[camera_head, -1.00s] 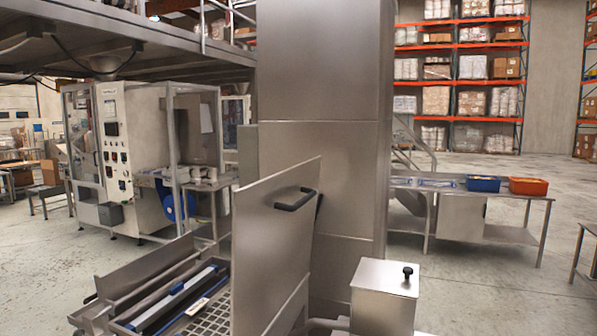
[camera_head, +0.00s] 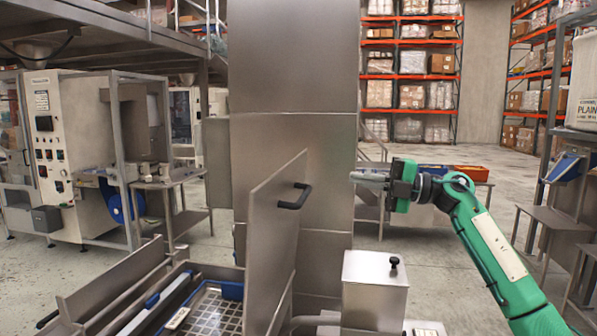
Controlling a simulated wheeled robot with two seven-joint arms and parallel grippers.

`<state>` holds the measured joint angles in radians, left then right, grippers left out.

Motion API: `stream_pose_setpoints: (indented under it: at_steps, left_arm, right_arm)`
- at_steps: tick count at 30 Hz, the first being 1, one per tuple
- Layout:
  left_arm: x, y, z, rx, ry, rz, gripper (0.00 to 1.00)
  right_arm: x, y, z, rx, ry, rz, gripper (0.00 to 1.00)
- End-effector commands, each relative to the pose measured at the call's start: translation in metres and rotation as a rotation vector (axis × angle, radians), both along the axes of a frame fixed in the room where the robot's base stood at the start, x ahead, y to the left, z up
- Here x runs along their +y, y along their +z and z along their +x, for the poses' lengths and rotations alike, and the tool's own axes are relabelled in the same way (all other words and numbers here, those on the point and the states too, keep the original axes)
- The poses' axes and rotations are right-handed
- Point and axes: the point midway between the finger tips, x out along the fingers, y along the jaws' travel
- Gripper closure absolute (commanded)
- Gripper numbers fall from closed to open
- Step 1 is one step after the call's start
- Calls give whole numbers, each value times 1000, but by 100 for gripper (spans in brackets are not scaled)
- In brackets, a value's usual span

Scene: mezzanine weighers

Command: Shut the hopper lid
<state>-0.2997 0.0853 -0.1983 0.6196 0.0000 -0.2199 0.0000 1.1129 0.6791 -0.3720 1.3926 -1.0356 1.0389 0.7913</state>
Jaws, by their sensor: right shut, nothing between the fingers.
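The hopper lid (camera_head: 268,245) is a flat steel panel with a dark handle (camera_head: 295,197) on its right face. It stands raised, close to upright, at the right side of the open hopper (camera_head: 215,315). A grating shows inside the hopper, with a blue-edged tray and a pale item on it. My right gripper (camera_head: 356,177) is at the end of the green arm, right of the lid and slightly above the handle, apart from it. Its fingers are shut and empty, pointing left. My left gripper is not in view.
A tall steel column (camera_head: 293,120) stands behind the lid. A steel box (camera_head: 375,285) with a black knob stands right of the lid, below my right arm. A packing machine (camera_head: 55,150) is at the left. A table with an orange bin (camera_head: 473,173) lies behind my gripper.

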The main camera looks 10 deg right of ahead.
Motion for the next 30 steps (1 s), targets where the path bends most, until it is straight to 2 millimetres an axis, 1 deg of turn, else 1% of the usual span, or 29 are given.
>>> stream_pose_setpoints:
  at_steps: [5,10,15,18,21,24,30]
  left_arm:
    - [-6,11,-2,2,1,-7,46]
    - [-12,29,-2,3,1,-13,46]
    - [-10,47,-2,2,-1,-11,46]
    - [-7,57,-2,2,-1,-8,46]
    - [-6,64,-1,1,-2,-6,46]
    - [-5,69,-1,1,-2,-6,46]
    - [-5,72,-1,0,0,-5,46]
  right_arm:
    - [18,7,5,-2,6,-5,100]
    - [51,13,18,-2,7,-3,100]
    - [85,17,33,-2,6,-2,100]
    - [101,18,40,-2,5,-2,100]
    - [113,19,45,-1,5,-2,100]
    - [121,18,49,-1,3,-3,100]
    - [128,16,52,-2,3,-3,100]
